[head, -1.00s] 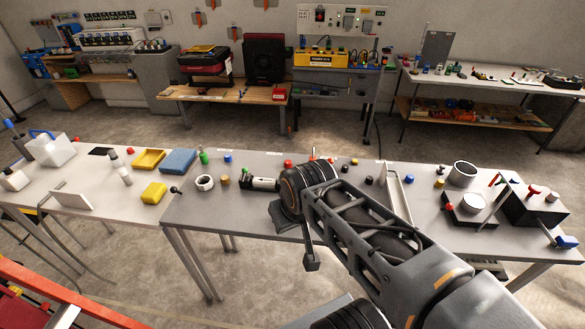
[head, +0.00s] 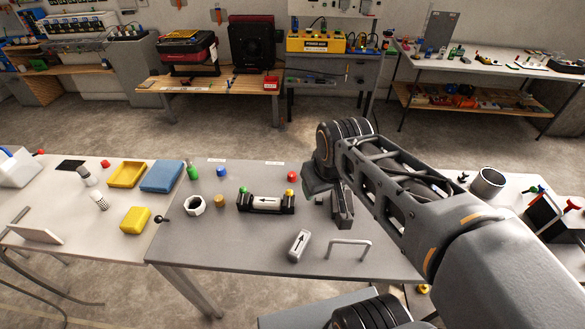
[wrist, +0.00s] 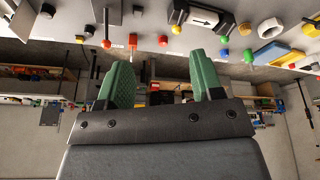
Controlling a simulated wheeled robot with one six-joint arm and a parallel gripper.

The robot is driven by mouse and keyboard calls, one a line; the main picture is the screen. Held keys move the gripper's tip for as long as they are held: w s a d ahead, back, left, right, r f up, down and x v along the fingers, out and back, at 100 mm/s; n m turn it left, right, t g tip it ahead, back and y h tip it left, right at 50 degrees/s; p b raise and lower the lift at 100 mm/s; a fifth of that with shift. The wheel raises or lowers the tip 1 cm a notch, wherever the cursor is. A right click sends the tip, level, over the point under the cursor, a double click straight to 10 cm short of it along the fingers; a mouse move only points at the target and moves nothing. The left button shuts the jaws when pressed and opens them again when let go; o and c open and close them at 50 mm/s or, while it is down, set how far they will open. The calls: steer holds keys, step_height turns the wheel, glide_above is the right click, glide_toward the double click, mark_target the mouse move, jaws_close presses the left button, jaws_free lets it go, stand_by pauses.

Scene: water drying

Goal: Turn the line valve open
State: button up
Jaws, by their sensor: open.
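My gripper (head: 342,212) hangs over the grey table, right of a black holder (head: 266,208) that carries a white cylinder marked with an arrow. In the wrist view my gripper (wrist: 164,72) has its two green-padded fingers apart with nothing between them. The holder also shows in the wrist view (wrist: 178,14), beyond the fingertips and apart from them. I cannot tell for sure which part is the line valve. A red-handled fitting (head: 574,203) stands on a dark box at the right edge, partly cut off. My arm hides part of the table's right side.
A loose grey block with an arrow (head: 299,244) and a grey bar handle (head: 350,243) are near the table's front. A white ring (head: 194,207), yellow tray (head: 127,175) and blue block (head: 161,176) are to the left. Bare tabletop lies front left.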

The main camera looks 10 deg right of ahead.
steer(key=w+n+g+b, duration=0.2)
steer(key=w+n+b, duration=0.15)
steer(key=w, duration=0.85)
steer(key=n+g+b, duration=0.2)
steer(key=n+b, duration=0.1)
steer(key=n, duration=0.3)
glide_above(293, 174)
step_height(293, 174, down, 11)
steer(key=shift+n, duration=0.25)
step_height(293, 174, down, 11)
steer(key=shift+f, duration=1.15)
steer(key=shift+c, duration=0.3)
steer(key=c, duration=0.9)
steer(key=shift+o, duration=0.2)
